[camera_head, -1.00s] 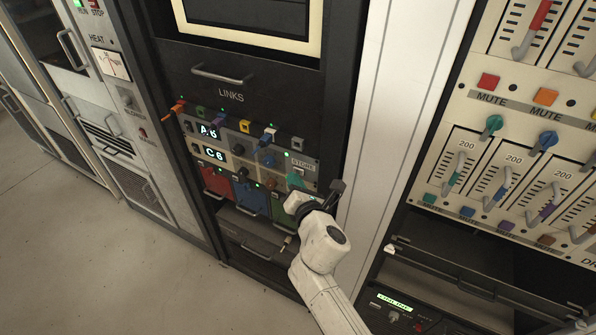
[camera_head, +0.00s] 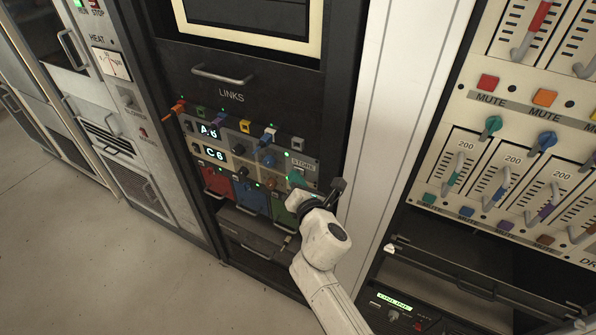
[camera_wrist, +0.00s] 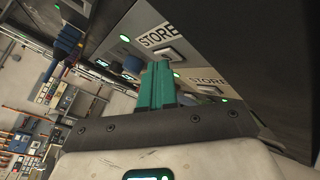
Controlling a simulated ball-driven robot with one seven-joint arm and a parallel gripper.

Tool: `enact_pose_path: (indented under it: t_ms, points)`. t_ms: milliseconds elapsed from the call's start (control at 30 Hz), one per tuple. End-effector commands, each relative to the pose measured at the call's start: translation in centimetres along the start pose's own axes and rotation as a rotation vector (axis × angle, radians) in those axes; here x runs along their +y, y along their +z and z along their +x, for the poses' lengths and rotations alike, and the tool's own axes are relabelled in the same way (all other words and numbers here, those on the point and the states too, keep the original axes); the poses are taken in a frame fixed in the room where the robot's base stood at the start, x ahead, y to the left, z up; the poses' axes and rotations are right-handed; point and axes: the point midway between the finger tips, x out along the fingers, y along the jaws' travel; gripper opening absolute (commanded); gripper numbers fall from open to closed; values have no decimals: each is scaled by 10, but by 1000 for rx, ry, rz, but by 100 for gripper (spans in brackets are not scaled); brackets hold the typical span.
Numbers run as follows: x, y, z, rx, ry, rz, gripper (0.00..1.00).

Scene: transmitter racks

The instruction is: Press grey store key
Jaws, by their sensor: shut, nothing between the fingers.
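My gripper (camera_head: 297,179) has teal fingers, shut and empty, in front of the right end of the link panel (camera_head: 223,167), by a STORE label (camera_head: 303,165). In the wrist view the shut fingers (camera_wrist: 156,66) point up at the panel. A second STORE label (camera_wrist: 207,80) shows to the right, with a key (camera_wrist: 208,90) partly hidden behind the fingers and gripper body. I cannot tell which key is the grey one, or whether the tips touch either.
Coloured plugs (camera_head: 245,127) and knobs stand out on the panel, with displays reading A6 and C6. Red, blue and green blocks (camera_head: 252,199) sit below. A drawer handle (camera_head: 223,75) projects above. A white post (camera_head: 385,130) stands to the right.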

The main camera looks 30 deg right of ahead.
Motion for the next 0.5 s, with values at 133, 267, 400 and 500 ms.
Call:
enact_pose_path:
  t_ms: [133,267,400,500]
  points:
    - [1,-2,-3,0,-1,0,0]
    - [4,-6,-8,1,0,-1,0]
    - [7,-7,-11,-1,-1,0,0]
    - [7,-7,-11,-1,-1,0,0]
